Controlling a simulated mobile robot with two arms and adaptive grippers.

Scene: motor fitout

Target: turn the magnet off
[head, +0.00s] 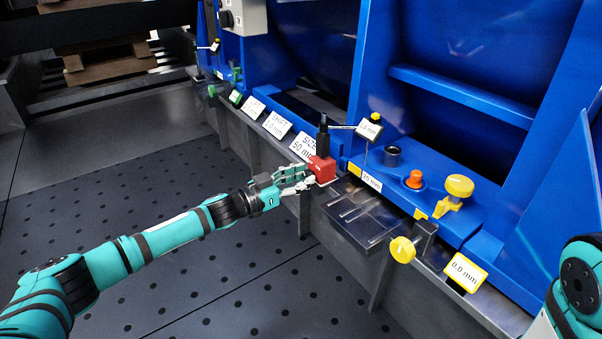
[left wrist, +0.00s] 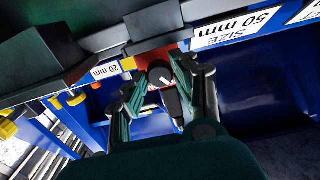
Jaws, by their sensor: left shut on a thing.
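The magnet is a red block (head: 321,168) on the grey ledge at the foot of the blue frame, with a black post (head: 323,137) standing above it. In the left wrist view the red body (left wrist: 148,57) shows behind a round black knob (left wrist: 160,74) with a white mark. My left gripper (head: 309,177) reaches the near side of the block. In the left wrist view its fingers (left wrist: 160,80) are closed around the knob, one on each side. The mark's exact setting is too small to read. My right gripper is out of view.
A small display (head: 369,130) stands right of the post. A "SIZE 50 mm" sign (head: 304,146) stands to the left. A yellow knob (head: 402,249), an orange knob (head: 415,179) and a "0.0 mm" display (head: 465,271) lie to the right. The dotted floor is clear.

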